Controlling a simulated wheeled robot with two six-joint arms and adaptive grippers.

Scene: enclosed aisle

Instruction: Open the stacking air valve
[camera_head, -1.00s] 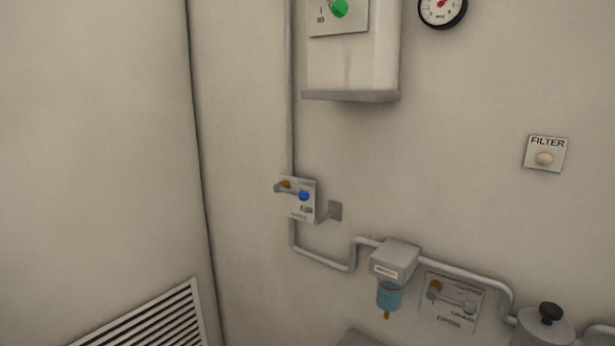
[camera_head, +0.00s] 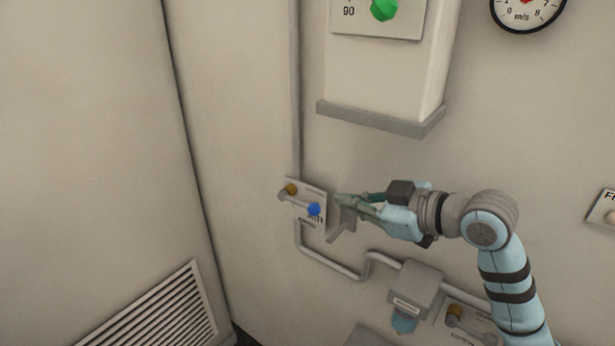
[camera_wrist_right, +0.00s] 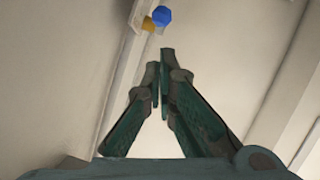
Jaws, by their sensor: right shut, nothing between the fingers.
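The air valve is a small plate (camera_head: 318,232) on the wall with a brass pivot (camera_head: 291,188), a short lever and a blue knob (camera_head: 314,209) at the lever's right end. The lever slopes slightly down to the right. My right gripper (camera_head: 338,204) is shut and empty, its fingers pointing left just right of the blue knob. In the right wrist view the knob (camera_wrist_right: 161,16) sits just beyond the closed fingertips (camera_wrist_right: 161,66), with a visible gap. Part of the plate's lettering is too small to read. My left gripper is not in view.
A grey bracket (camera_head: 343,226) sticks out beside the valve, close under my right gripper. A pipe (camera_head: 330,263) and filter unit (camera_head: 413,285) lie below. A wall box with a green knob (camera_head: 384,8) hangs above.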

